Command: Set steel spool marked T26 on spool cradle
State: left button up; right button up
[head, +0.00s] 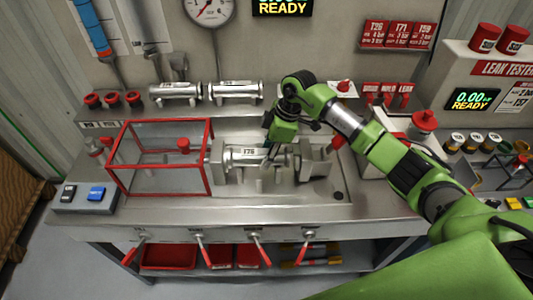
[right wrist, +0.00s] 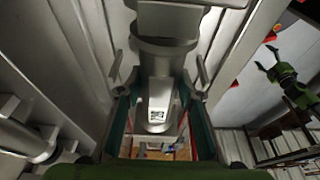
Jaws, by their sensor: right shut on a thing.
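The grey steel spool marked T26 (head: 241,155) lies level over the test bench, with its label facing the front. The spool cradle shows as a grey block on the right (head: 315,160) and a round-faced block on the left (head: 217,160), with the spool between them. Whether the spool touches its rests cannot be told. My right gripper (head: 270,157) comes from above and is shut on the spool near its right part. In the right wrist view the spool (right wrist: 165,55) runs between the two fingers. My left gripper (right wrist: 268,60) appears far off there, its fingers apart and empty.
A red-framed clear guard (head: 160,195) stands left of the cradle. Two other spools (head: 175,93) (head: 235,91) lie on the back shelf. Red-handled levers (head: 262,248) line the front edge. A leak tester (head: 480,90) stands at right.

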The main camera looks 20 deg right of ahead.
jog(key=shift+f, duration=0.35)
dwell(0.4)
jog(key=o, duration=1)
jog(key=o, duration=0.5)
jog(key=shift+f, duration=0.1)
jog(key=shift+r, duration=0.2)
jog(key=shift+r+p, duration=1.25)
jog(key=shift+p, duration=0.1)
jog(key=shift+r, duration=0.15)
